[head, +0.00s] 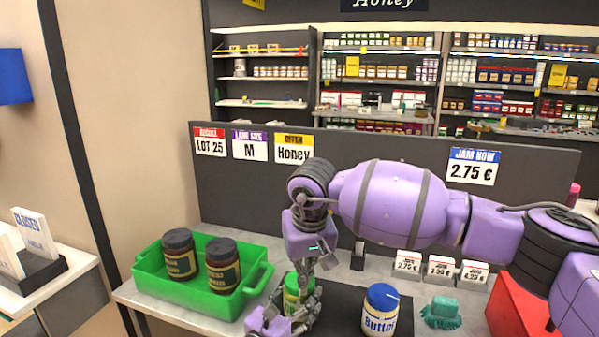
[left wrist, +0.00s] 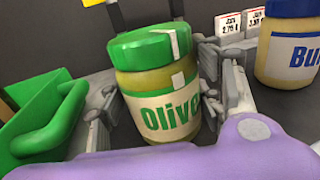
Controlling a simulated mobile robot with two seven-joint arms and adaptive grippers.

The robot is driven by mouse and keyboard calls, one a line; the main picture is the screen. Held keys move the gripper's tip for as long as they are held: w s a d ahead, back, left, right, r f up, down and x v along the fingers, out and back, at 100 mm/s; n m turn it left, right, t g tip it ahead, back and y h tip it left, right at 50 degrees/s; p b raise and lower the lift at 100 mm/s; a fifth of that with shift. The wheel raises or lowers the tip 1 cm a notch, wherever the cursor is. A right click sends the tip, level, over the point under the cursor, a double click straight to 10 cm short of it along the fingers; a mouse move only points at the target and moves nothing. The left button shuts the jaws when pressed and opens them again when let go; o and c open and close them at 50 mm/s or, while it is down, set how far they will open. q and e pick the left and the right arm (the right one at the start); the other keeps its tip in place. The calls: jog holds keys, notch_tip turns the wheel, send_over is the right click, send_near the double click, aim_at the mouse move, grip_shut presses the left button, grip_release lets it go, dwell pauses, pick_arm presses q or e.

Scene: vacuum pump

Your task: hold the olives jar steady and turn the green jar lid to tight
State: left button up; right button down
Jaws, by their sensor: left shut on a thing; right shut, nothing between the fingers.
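The olives jar (head: 291,302) stands on a dark mat at the front of the counter, with its green lid (left wrist: 148,47) on top. In the left wrist view the jar (left wrist: 160,108) looks slightly tilted. A white mark on the lid's side sits roughly above a white mark on the glass. My left gripper (left wrist: 168,105) is shut on the jar's body, one finger on each side. My right gripper (head: 318,264) is shut and empty, just above the lid. It partly hides the lid in the head view and does not show in the left wrist view.
A green crate (head: 262,281) with two dark jars (head: 180,255) is on the left. A butter jar (head: 380,311) with a blue lid stands right of the olives. Further right are a teal brush-like item (head: 441,313), price cards (head: 440,269) and a red box (head: 512,300).

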jog(key=shift+r, duration=0.4)
pick_arm(q)
jog(key=o, duration=1.7)
